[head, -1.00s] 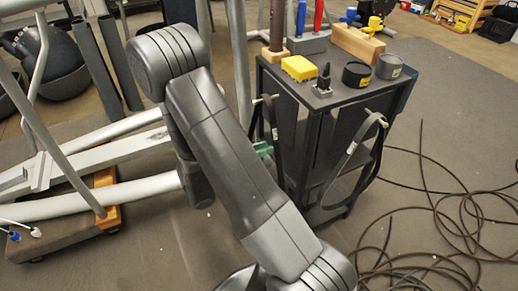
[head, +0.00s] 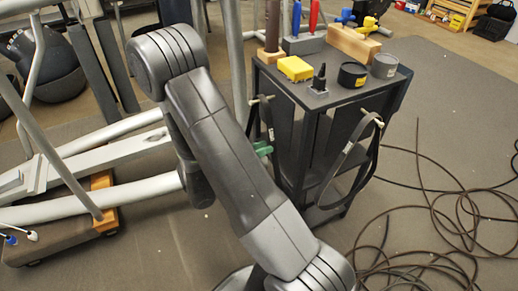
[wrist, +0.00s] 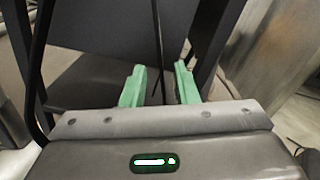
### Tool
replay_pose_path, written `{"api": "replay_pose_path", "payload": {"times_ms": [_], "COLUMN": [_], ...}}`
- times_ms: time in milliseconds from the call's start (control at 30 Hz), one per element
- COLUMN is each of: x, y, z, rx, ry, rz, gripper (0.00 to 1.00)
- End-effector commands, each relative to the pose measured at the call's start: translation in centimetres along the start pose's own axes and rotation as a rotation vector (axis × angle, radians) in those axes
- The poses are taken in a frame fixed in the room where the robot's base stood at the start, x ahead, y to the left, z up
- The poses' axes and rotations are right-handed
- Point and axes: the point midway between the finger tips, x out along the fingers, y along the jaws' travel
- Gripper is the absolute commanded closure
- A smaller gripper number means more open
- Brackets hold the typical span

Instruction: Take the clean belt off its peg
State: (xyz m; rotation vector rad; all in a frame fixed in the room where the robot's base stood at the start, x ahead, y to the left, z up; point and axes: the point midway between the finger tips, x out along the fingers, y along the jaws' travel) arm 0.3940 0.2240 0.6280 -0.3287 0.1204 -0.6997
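Two dark belts hang from pegs on a black cart (head: 318,100). The left belt (head: 268,122) hangs on the left peg (head: 261,99), and the right belt (head: 345,160) hangs as a long loop on the right peg (head: 373,119). I cannot tell which is the clean one. My gripper (head: 262,149) is mostly hidden behind my arm; its green tips show beside the lower part of the left belt. In the wrist view my gripper (wrist: 159,83) is open, its green fingers apart. A thin dark upright strip shows between them; whether it is a belt is unclear.
Coiled cable (head: 450,215) lies on the floor at right. Grey machine bars (head: 100,170) stand at left.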

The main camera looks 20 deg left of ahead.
Motion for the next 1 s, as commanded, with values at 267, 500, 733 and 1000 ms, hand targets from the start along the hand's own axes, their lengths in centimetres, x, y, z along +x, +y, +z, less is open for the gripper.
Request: {"api": "replay_pose_path", "payload": {"times_ms": [267, 500, 733, 1000], "x": [0.6, 1.1, 1.5, 2.1], "y": [0.0, 0.0, 0.0, 0.0], "z": [0.0, 0.0, 0.0, 0.0], "rx": [-0.001, -0.001, -0.001, -0.001], "ry": [0.000, 0.001, 0.001, 0.001], "rz": [-0.001, -0.001, 0.000, -0.001], "gripper": [0.73, 0.73, 0.73, 0.73]}}
